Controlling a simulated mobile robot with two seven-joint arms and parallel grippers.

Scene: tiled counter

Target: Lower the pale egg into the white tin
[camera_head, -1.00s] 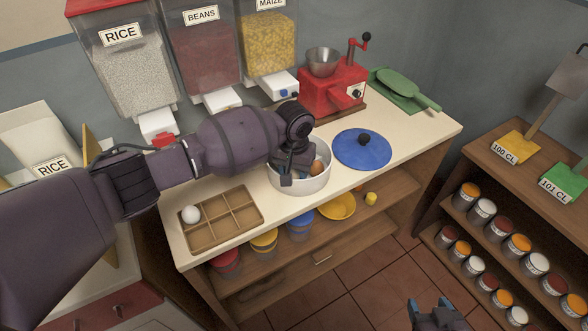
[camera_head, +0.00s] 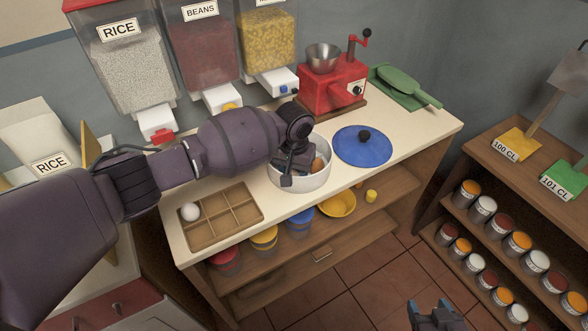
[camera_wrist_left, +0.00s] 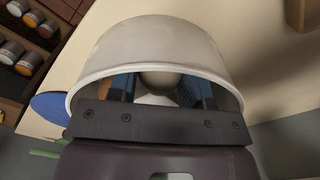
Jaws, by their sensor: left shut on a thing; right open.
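The white tin (camera_head: 303,182) stands open on the counter; its rim also shows in the left wrist view (camera_wrist_left: 140,45). My left gripper (camera_head: 295,172) points down into the tin. In the left wrist view its blue-grey fingers (camera_wrist_left: 158,88) are inside the rim, shut on the pale egg (camera_wrist_left: 158,79). A whiter patch lies just below the egg there; I cannot tell what it is. The head view hides the held egg. A brown egg (camera_head: 318,164) sits in the tin beside the gripper. My right gripper (camera_head: 432,312) is open and empty, low in front of the counter.
A wooden divided tray (camera_head: 232,219) holds a white egg (camera_head: 190,211) at the left. A blue lid (camera_head: 361,147) lies right of the tin. A red grinder (camera_head: 332,86) and bean dispensers (camera_head: 210,45) stand behind. A shelf with several small cans (camera_head: 486,208) is at the right.

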